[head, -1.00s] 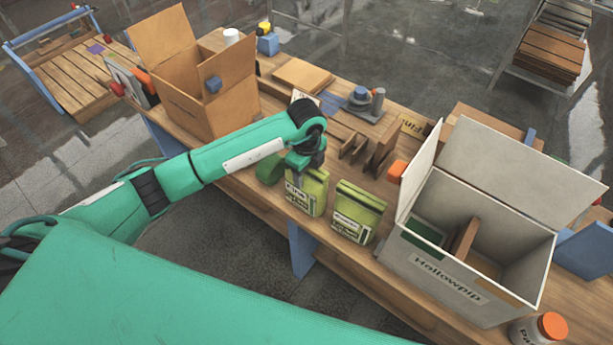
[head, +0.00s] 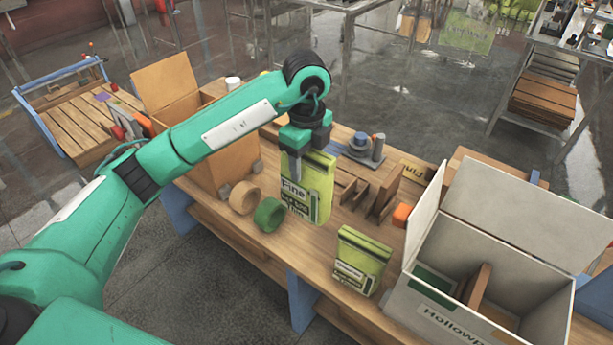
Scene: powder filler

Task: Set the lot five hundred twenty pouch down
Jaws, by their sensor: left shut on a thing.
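A green pouch (head: 317,187) with a label reading "Fine" is held upright by my left gripper (head: 297,165), which is shut on its top edge. The rest of its label is too small to read, so I cannot tell its lot number. The pouch hangs over the wooden bench (head: 290,240), and I cannot tell whether its base touches the top. A second green pouch (head: 360,262) stands on the bench to the right, apart from the held one. My right gripper is not in view.
A grey open box (head: 440,318) marked "Hollowp…" stands at right. A cardboard box (head: 205,165) stands behind my left arm. Wooden slots (head: 372,205) and an orange block (head: 402,215) lie behind.

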